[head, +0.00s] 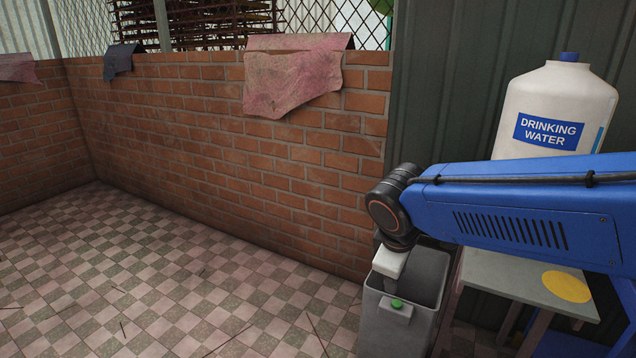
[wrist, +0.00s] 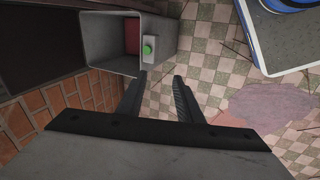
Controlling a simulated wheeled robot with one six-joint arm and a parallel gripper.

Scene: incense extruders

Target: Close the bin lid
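The grey bin (head: 396,328) stands on the floor by the brick wall with its top open. A green button (head: 397,303) sits on a small plate at its front rim. The wrist view also shows the bin (wrist: 108,42), with something red (wrist: 132,36) inside. A dark panel with a grey edge (wrist: 42,50) at the left of that view looks like the raised lid; in the head view I cannot make it out clearly behind my wrist. My gripper (wrist: 160,76) is open and empty, its fingers beside the button side of the bin and apart from it.
A small grey table (head: 520,279) with a yellow disc (head: 567,286) stands right of the bin, and a drinking water jug (head: 557,108) is behind my arm. The brick wall (head: 200,150) is close behind the bin. The tiled floor (head: 150,280) at left is free.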

